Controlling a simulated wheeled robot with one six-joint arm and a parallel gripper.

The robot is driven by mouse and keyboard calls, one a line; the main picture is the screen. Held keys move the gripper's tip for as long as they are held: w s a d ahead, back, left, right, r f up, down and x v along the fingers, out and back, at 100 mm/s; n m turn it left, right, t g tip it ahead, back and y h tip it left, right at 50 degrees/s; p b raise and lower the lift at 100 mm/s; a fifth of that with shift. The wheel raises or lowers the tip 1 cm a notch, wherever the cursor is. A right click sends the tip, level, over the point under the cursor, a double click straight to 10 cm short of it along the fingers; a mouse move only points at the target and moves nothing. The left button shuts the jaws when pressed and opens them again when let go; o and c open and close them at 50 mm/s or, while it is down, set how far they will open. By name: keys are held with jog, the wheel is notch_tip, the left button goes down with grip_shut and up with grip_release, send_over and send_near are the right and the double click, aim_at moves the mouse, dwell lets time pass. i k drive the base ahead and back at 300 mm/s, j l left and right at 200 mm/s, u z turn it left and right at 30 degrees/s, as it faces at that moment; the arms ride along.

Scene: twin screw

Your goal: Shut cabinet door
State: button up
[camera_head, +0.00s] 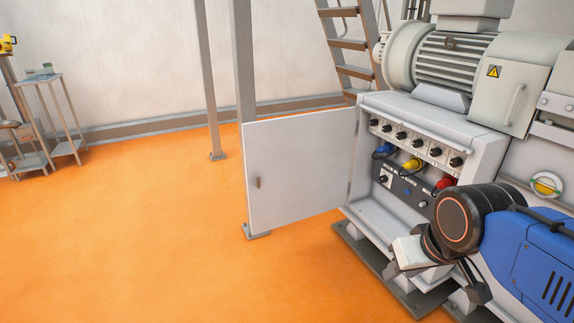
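The cabinet door (300,165) is a flat light-grey panel, standing wide open and swung out to the left of the cabinet (425,118). Its hinged edge meets the cabinet's left front edge. A small brown handle (258,183) sits near the door's free left edge. The open cabinet shows a row of black knobs and blue, yellow and red plugs. My gripper (392,268) is in front of the cabinet's lower opening, right of the door and apart from it. I see nothing held in it, but its fingers are too unclear to tell their opening.
A grey post (244,60) stands behind the door. A motor (455,55) sits above the cabinet, and a ladder (350,45) is behind. A small metal side table (45,80) is far left. The orange floor (130,240) left of the door is clear.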

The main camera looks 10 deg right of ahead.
aim_at(303, 163)
jog(key=i+j+u, duration=0.65)
jog(key=u, duration=0.15)
jog(key=i+j+u, duration=0.15)
jog(key=i+u, duration=0.2)
jog(key=i+j+u, duration=0.25)
jog(key=i, duration=0.3)
jog(key=i+u, duration=0.3)
jog(key=i, duration=0.2)
jog(key=i+z, duration=0.45)
jog(key=i+j+z, duration=0.25)
jog(key=z, duration=0.25)
jog(key=i+j+z, duration=0.1)
jog(key=z, duration=0.35)
jog(key=i+j+z, duration=0.2)
jog(key=z, duration=0.3)
jog(key=i+j+z, duration=0.2)
jog(key=z, duration=0.25)
jog(key=i+j+z, duration=0.1)
jog(key=j+z, duration=0.15)
jog(key=z, duration=0.2)
jog(key=i+j+z, duration=0.1)
jog(key=j+z, duration=0.3)
jog(key=i+j+z, duration=0.1)
jog(key=j+z, duration=0.75)
jog(key=k+j, duration=0.1)
jog(key=i+j, duration=0.1)
jog(key=i+z, duration=0.05)
